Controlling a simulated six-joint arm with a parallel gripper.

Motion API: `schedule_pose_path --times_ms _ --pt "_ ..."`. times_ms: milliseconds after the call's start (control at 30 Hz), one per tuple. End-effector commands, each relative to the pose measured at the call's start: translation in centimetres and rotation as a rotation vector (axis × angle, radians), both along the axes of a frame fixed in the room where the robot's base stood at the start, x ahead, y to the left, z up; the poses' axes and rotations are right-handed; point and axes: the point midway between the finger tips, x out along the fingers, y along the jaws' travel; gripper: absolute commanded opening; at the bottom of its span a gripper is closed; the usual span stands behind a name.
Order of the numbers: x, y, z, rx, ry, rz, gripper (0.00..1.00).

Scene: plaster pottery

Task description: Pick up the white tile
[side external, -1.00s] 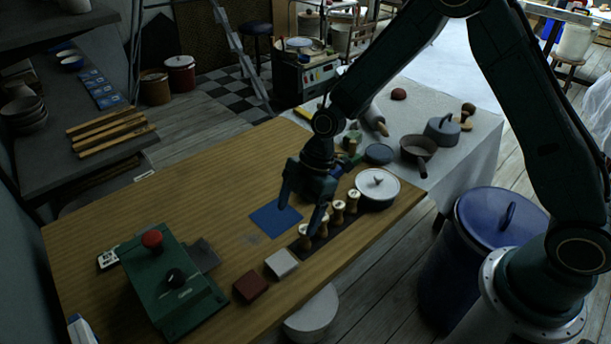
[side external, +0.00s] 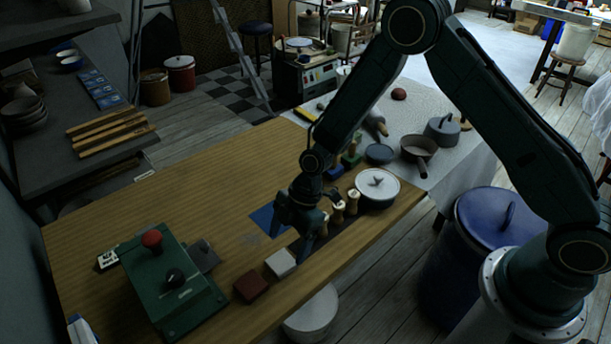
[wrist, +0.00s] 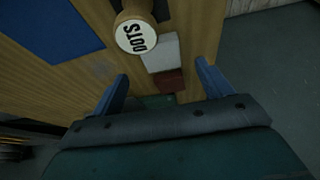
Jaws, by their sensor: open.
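The white tile (side external: 281,263) lies flat on the wooden table near its front edge, beside a dark red tile (side external: 250,287). The white tile also shows in the wrist view (wrist: 161,54), partly covered by a stamp marked "DOTS" (wrist: 135,36). My gripper (side external: 296,238) is open and empty, pointing down over the table, a little behind and right of the white tile in the side view. In the wrist view the two blue fingers (wrist: 162,90) stand apart, with the red tile (wrist: 168,81) showing between them.
Wooden stamps (side external: 338,212) stand on a dark strip close to my gripper, and a white lidded pot (side external: 377,187) is further right. A blue square (side external: 262,218) lies behind the gripper. The table's left-back area is bare.

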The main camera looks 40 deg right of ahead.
Motion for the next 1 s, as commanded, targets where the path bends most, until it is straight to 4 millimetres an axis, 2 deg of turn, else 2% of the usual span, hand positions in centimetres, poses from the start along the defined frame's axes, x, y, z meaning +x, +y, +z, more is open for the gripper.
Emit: schedule_pose_path --times_ms 500,1000 --pt "-0.2 1.9 -4.3 0.0 0.001 0.002 0.78" --pt "-0.1 2.0 -4.5 0.0 0.0 0.0 0.78"
